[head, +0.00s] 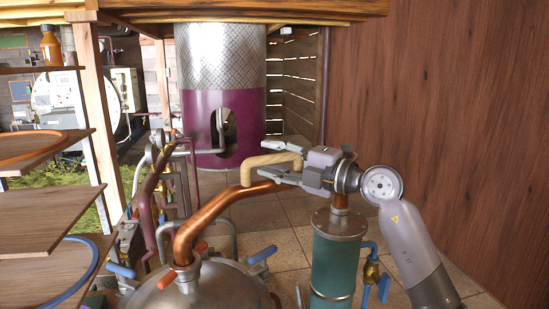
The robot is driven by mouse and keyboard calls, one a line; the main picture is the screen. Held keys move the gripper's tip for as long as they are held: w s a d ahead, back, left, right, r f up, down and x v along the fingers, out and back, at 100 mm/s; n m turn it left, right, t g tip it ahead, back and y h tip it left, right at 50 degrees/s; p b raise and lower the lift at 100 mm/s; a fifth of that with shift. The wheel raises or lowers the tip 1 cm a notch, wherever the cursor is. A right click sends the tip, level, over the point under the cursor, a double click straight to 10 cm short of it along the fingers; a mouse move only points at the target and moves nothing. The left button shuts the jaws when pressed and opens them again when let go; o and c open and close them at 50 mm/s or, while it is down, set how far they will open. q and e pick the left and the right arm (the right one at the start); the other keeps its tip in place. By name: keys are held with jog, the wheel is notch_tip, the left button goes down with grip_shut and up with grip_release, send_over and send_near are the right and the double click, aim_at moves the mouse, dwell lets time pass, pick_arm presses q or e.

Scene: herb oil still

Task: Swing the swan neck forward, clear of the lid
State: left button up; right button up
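The copper swan neck (211,216) rises from the domed metal lid (200,288) at the bottom and runs right toward the top of the green condenser cylinder (335,260). A pale wooden handle (262,161) stands on the neck. My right gripper (268,160) comes in from the right at the handle. Its fingers are spread, one above and one below the handle's bar, with gaps visible. Whether a finger touches the handle I cannot tell. The neck's right end is partly hidden behind the gripper. My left gripper is out of view.
Blue-handled clamps (262,255) and red-tipped parts sit around the lid. Pipes and valves (165,185) stand left of it. Wooden shelves (45,215) fill the left edge, and a wood wall (450,120) closes the right. A purple-and-metal column (200,110) stands behind.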

grip_shut()
dwell(0.7)
